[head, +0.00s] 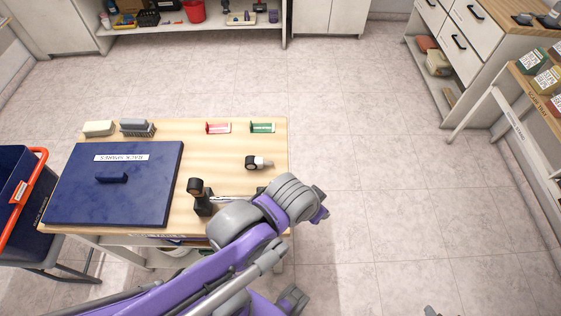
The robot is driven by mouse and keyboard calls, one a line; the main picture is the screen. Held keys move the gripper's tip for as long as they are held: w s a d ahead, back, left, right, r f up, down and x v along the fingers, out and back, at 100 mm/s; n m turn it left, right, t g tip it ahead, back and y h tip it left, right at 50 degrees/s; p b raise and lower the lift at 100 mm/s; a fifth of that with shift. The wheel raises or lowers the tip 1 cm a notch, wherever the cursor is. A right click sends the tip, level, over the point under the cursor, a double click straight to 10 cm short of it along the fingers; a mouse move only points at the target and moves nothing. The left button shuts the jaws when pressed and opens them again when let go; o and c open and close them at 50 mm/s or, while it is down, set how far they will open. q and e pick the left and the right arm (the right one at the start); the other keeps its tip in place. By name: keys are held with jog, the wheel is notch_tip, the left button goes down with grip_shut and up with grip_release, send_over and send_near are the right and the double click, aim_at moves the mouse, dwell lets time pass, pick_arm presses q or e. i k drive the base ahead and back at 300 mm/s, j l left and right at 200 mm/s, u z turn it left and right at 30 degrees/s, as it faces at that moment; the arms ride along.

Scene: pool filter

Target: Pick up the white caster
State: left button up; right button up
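The white caster (262,163) lies on its side near the right edge of the wooden table (222,150), with its dark wheel to the left and its pale part to the right. My purple and grey left arm comes in from the lower left and crosses the table's front right corner, nearer to me than the caster. I see no gripper fingers on it, and nothing of mine visibly touches the caster.
A blue lidded board (125,190) covers the table's left part. A dark upright piece (197,195) stands in front of the caster. A red holder (218,128), a green holder (262,128) and brushes (137,128) line the back edge. A blue bin (20,195) stands at left.

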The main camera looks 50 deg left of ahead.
aim_at(251, 162)
jog(key=i+l+u, duration=0.4)
jog(key=l, duration=0.15)
jog(key=l+u, duration=0.15)
jog(key=u, duration=1.8)
jog(key=i+j+u, duration=0.1)
jog(key=j+u, duration=0.2)
jog(key=u, duration=0.15)
jog(key=i+j+u, duration=0.1)
jog(key=j+u, duration=0.15)
jog(key=u, duration=0.2)
